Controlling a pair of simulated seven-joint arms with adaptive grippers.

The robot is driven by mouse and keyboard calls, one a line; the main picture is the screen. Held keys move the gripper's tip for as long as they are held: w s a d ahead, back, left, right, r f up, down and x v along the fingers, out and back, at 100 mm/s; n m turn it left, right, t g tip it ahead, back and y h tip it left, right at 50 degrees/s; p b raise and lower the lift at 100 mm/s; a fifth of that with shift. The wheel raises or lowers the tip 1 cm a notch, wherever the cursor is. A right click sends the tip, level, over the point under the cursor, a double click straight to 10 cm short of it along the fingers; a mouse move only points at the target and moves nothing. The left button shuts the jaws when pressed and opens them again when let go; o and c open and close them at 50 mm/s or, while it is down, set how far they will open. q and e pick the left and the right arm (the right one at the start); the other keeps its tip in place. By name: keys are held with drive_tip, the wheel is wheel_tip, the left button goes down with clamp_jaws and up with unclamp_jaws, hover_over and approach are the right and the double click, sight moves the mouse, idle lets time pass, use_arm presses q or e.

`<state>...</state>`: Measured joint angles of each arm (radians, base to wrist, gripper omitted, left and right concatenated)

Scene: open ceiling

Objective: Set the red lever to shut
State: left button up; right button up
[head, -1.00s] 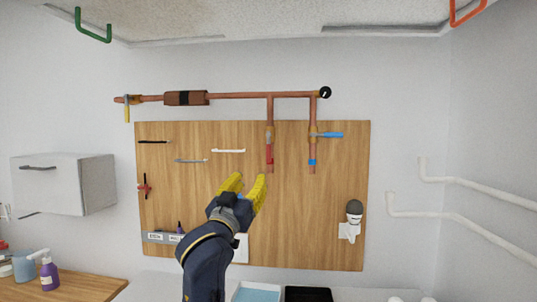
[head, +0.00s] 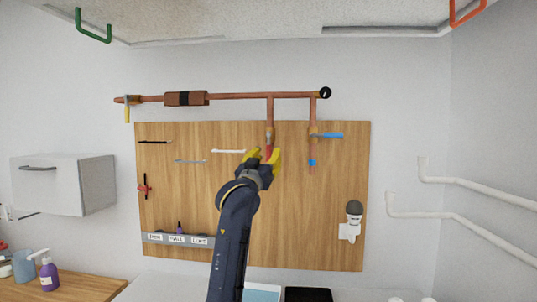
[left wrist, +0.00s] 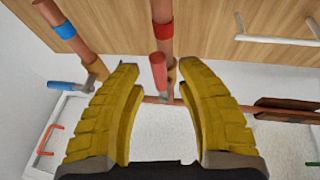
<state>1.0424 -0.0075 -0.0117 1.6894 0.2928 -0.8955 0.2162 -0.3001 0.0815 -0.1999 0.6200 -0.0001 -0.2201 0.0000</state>
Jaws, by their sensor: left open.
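The red lever (head: 269,152) hangs along the left vertical copper pipe on the wooden board, in line with that pipe. In the left wrist view the red lever (left wrist: 158,72) shows between the two yellow fingers, with a gap on each side. My left gripper (head: 264,157) is open in front of it, its fingers either side of the lever's lower part. I cannot tell whether they touch it. The gripper hides the lower end of the pipe in the head view. My right gripper is not in view.
A blue lever (head: 328,135) sticks out sideways from the right pipe. A yellow lever (head: 127,112) hangs at the far left of the horizontal pipe (head: 235,96). Thin rods and a white holder (head: 349,231) are on the board (head: 340,195).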

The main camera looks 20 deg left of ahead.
use_arm(q)
drive_tip(key=shift+x, duration=0.85)
clamp_jaws()
